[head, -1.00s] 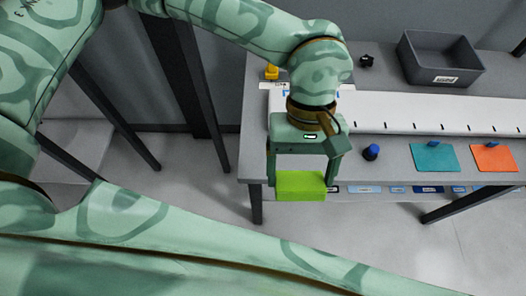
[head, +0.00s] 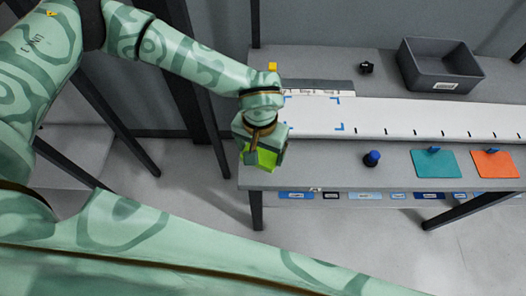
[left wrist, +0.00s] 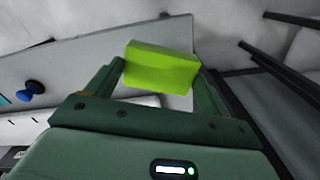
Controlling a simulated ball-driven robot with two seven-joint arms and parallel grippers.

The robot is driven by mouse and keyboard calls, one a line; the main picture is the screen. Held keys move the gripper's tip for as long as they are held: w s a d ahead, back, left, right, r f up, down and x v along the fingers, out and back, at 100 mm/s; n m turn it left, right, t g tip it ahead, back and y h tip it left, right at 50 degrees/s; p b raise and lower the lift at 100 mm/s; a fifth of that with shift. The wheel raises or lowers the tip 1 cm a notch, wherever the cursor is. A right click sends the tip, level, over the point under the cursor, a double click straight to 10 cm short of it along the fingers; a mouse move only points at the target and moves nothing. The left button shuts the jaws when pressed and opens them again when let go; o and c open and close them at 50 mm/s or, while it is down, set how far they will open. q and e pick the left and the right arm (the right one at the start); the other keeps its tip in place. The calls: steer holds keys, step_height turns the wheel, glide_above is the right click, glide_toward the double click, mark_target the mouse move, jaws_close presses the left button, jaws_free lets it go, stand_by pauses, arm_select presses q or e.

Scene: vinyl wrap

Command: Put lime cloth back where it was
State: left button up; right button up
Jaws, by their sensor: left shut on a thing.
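The lime cloth (head: 266,158) is a bright green block-like piece, held by my left gripper (head: 259,157) at the left end of the table in the head view. In the left wrist view the lime cloth (left wrist: 161,67) sits between the two fingertips of my left gripper (left wrist: 160,72), which is shut on it. The gripper hides part of the cloth in the head view. Cloth and gripper appear above or just beside the table's left front corner; the height is hard to tell. My right gripper is not in view.
A teal cloth (head: 434,164) and an orange cloth (head: 494,164) lie on the table (head: 330,178) at right. A blue knob-like item (head: 372,158) stands left of them. A grey bin (head: 441,65) stands at the back. A white strip (head: 420,118) with blue corner marks runs along the table.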

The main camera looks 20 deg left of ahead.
mark_target(263, 153)
arm_select(q)
steer(key=w+f, duration=0.3)
steer(key=shift+a+f+b, duration=0.1)
steer(key=shift+f+b, duration=0.15)
steer(key=shift+b, duration=0.05)
step_height(263, 153, down, 3)
steer(key=shift+f, duration=0.1)
steer(key=shift+c, duration=0.3)
steer(key=o, duration=0.6)
steer(key=shift+s, duration=0.15)
steer(key=shift+o, duration=1.4)
step_height(263, 153, up, 12)
steer(key=shift+r+p, duration=0.15)
steer(key=shift+p, duration=0.4)
